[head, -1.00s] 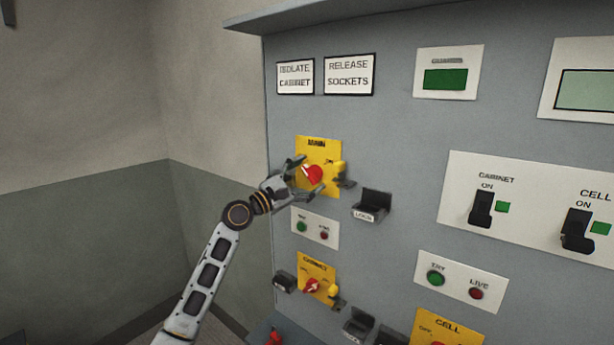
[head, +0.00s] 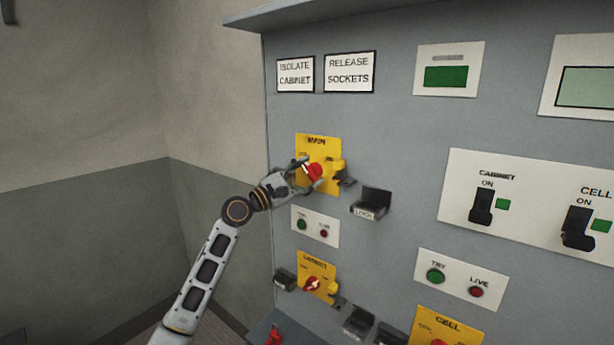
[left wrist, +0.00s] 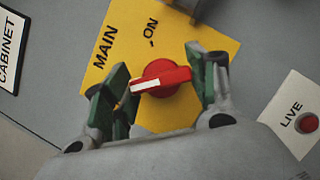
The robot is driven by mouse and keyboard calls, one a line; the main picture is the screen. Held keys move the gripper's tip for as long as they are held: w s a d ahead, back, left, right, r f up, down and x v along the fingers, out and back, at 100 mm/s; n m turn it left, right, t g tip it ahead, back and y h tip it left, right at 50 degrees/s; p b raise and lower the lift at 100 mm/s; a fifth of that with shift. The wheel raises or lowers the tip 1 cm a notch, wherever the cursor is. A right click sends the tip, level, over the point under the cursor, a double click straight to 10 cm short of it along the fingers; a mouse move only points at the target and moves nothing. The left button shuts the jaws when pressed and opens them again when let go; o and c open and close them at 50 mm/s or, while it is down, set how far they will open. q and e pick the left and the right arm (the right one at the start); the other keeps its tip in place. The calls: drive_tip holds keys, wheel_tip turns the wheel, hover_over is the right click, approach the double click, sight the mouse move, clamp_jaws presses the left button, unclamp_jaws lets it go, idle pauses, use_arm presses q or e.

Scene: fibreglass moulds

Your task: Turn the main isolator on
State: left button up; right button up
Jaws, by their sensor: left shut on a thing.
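The main isolator is a red rotary knob (head: 316,171) on a yellow plate (head: 318,143) marked MAIN. In the left wrist view the red knob (left wrist: 165,76) has a white mark at the left end of its handle; the mark does not point at the ON label (left wrist: 151,32). My left gripper (head: 307,172) is at the knob, and its green-padded fingers (left wrist: 165,84) are shut on the handle ends. A yellow part (head: 336,172) sits to the right of the knob. My right gripper is not in view.
Below is a lamp plate (head: 314,236) and the yellow cabinet isolator plate (head: 316,265). A dark lock bracket (head: 371,203) sticks out to the right. Cabinet (head: 481,206) and cell (head: 577,229) switches are further right. Space left of the panel is free.

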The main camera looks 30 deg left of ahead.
use_arm(q)
drive_tip(key=m+g+b, duration=0.1)
drive_tip(key=m, duration=0.2)
drive_tip(key=shift+m+h, duration=0.3)
drive_tip(key=shift+m, duration=0.1)
drive_tip(key=m+g, duration=0.1)
drive_tip(key=m, duration=0.2)
drive_tip(key=shift+r+m+g, duration=0.1)
drive_tip(key=shift+m+g, duration=0.3)
drive_tip(key=m+g+p, duration=0.1)
drive_tip(key=m, duration=0.1)
drive_tip(key=m+y, duration=0.1)
drive_tip(key=m, duration=0.2)
drive_tip(key=shift+g+p, duration=0.4)
drive_tip(key=m+y+p, duration=0.1)
drive_tip(key=m, duration=0.1)
drive_tip(key=shift+m+g+y, duration=0.4)
drive_tip(key=shift+m+p, duration=0.35)
drive_tip(key=shift+m, duration=0.05)
drive_tip(key=o, duration=1)
drive_tip(key=shift+s, duration=0.1)
